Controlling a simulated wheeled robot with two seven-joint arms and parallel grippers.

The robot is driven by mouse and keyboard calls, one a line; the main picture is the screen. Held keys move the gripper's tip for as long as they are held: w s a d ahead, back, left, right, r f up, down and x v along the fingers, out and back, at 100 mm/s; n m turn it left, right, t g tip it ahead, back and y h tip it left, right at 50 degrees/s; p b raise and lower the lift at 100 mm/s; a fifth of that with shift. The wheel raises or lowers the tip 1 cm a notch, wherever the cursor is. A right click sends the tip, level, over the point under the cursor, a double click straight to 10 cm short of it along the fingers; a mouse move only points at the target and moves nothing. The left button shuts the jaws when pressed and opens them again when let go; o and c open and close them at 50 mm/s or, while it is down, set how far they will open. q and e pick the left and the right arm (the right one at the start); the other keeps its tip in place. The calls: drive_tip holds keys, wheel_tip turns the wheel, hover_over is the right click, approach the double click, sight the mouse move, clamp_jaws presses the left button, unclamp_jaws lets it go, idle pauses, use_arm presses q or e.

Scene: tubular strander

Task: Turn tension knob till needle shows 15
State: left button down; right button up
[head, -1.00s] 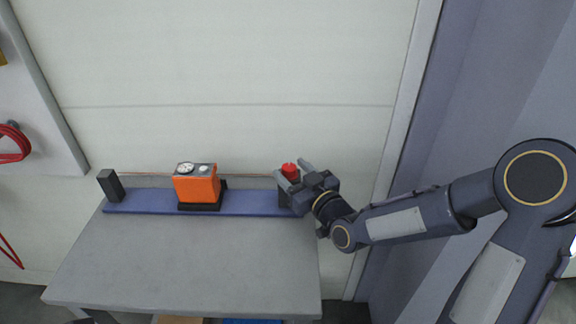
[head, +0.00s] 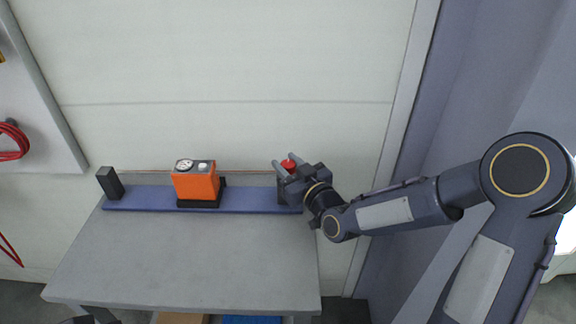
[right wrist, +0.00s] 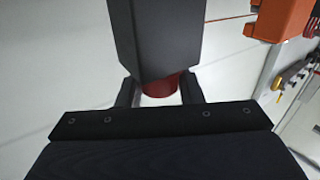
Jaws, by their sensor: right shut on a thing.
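The red tension knob (head: 288,165) sits on the dark post at the right end of the blue rail. My right gripper (head: 285,163) is shut on the knob, one finger on each side of it. In the right wrist view the red knob (right wrist: 160,86) shows between the two fingers, partly hidden by the dark post. The orange tension meter (head: 196,187) stands on the rail left of the gripper. Its round white dial (head: 184,165) faces up, but the needle is too small to read. My left gripper is not in view.
The blue rail (head: 250,200) runs along the back of the grey table (head: 190,255). A dark block (head: 110,183) stands at its left end, with a thin copper-coloured wire running behind. The table front is clear. A pale wall stands close behind.

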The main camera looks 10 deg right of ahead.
drive_tip(key=m+h+b, duration=0.1)
drive_tip(key=t+h+b, duration=0.1)
drive_tip(key=b, duration=0.1)
drive_tip(key=shift+a+f+m+h, duration=0.15)
drive_tip(key=shift+m+h, duration=0.15)
drive_tip(key=shift+m, duration=0.1)
drive_tip(key=shift+m+h+b, duration=0.35)
drive_tip(key=shift+m+h, duration=0.35)
drive_tip(key=shift+h, duration=0.3)
drive_tip(key=shift+r+m+h, duration=0.2)
drive_tip(key=shift+m+h, duration=0.4)
drive_tip(key=shift+h, duration=0.3)
drive_tip(key=o, duration=1)
drive_tip(key=shift+c, duration=0.2)
drive_tip(key=s, duration=0.8)
drive_tip(key=shift+b, duration=0.45)
drive_tip(key=shift+w, duration=0.1)
